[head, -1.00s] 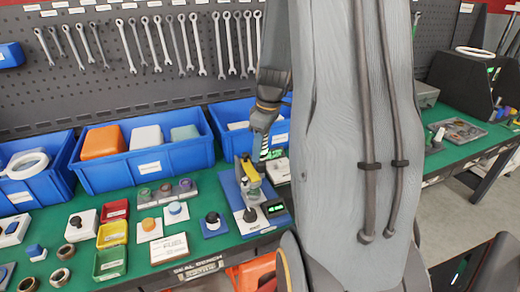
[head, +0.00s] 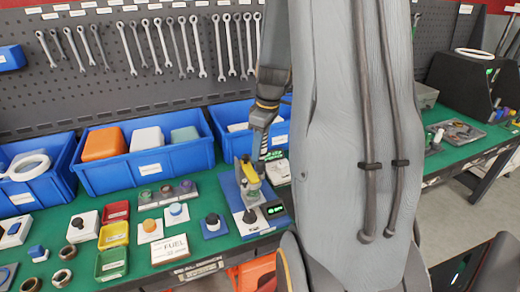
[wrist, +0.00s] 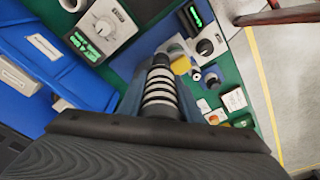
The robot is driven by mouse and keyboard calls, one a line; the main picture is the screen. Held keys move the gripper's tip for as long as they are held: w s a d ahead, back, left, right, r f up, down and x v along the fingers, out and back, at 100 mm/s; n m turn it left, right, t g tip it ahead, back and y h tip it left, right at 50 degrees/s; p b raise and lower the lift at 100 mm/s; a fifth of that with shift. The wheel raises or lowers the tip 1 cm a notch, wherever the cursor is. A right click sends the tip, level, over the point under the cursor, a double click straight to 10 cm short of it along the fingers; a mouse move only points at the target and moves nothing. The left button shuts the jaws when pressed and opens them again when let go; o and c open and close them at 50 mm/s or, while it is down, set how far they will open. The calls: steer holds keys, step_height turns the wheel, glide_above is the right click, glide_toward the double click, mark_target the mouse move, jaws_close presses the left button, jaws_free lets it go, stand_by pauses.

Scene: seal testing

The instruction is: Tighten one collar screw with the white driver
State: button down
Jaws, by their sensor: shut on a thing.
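My gripper (wrist: 160,98) is shut on a black-and-white banded handle, which I take for the white driver (wrist: 160,92). In the wrist view the handle points away from me, between the two dark fingers. In the head view my gripper (head: 260,146) hangs above the back of a yellow-and-grey test stand (head: 250,188) on a blue base plate. The stand also shows in the wrist view, partly behind the driver. The driver's tip and the collar screws cannot be made out, so I cannot tell whether they touch.
A small box with a green display (head: 274,210) stands at the stand's right. Blue bins (head: 150,172) line the back of the green bench. Caps, rings and small coloured trays (head: 112,234) lie to the left. A grey box with a dial (wrist: 102,27) stands behind.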

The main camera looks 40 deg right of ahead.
steer(key=shift+r+p, duration=1.2)
steer(key=shift+r, duration=0.65)
